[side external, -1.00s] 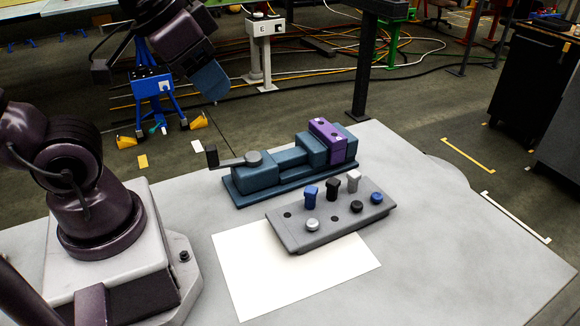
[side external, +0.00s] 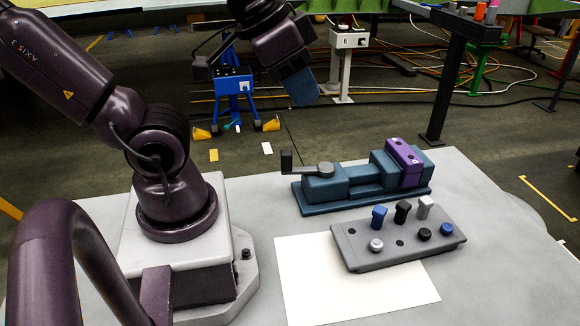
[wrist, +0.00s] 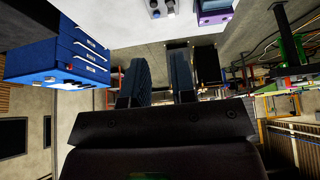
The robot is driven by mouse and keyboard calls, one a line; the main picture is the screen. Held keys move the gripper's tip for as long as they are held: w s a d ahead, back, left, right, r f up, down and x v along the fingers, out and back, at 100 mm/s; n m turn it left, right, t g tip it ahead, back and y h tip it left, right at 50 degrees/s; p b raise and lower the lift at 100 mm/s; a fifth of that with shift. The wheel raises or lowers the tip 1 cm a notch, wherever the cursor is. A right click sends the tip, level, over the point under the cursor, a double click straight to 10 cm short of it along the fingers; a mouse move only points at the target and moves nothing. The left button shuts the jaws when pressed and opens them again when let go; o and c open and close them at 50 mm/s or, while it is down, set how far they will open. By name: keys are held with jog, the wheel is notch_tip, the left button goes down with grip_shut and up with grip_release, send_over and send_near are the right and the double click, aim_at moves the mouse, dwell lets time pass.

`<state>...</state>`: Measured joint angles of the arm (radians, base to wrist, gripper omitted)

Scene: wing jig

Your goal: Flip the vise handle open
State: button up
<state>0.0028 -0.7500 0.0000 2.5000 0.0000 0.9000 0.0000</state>
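The blue-grey vise (side external: 345,203) sits on the light table, with a purple block (side external: 404,160) between its jaws. Its handle (side external: 305,170) is a grey bar from a round hub on top of the vise's left end. The bar points left and ends in an upright dark knob (side external: 287,160). My gripper (side external: 303,92) hangs in the air above and behind the handle, clear of it. In the wrist view my gripper (wrist: 162,80) has its two blue fingers apart with nothing between them. The handle cannot be made out there; a purple piece (wrist: 214,12) shows at the top edge.
A grey board (side external: 365,255) with blue, black and silver pegs and knobs lies in front of the vise. A white sheet (side external: 335,285) lies partly under it. A dark post (side external: 440,100) stands behind the table. The table (side external: 500,275) is clear at right.

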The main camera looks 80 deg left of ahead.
jog(key=shift+w+d+f, duration=0.1)
jog(key=shift+d+f, duration=0.1)
jog(key=shift+f, duration=0.1)
jog(key=c, duration=0.4)
jog(key=d+f+m+g, duration=0.1)
jog(key=f, duration=0.1)
jog(key=f+m+g, duration=0.1)
jog(key=f+g, duration=0.1)
jog(key=f, duration=0.1)
jog(key=d+f+m+g, duration=0.1)
jog(key=f+g, duration=0.1)
jog(key=f, duration=0.1)
jog(key=shift+w+d+f+y, duration=0.2)
jog(key=shift+w+d+y, duration=0.15)
jog(key=shift+y, duration=0.05)
grip_shut()
jog(key=s+a+f+m+t+y, duration=0.1)
jog(key=a+f+m+y, duration=0.1)
jog(key=f+m+y, duration=0.6)
jog(key=a+f+m+t+y, duration=0.1)
jog(key=a+f+m+y, duration=0.1)
jog(key=f+m+y, duration=0.7)
jog(key=shift+s+a+t, duration=0.15)
jog(key=shift+s+t, duration=0.15)
jog(key=shift+s, duration=0.05)
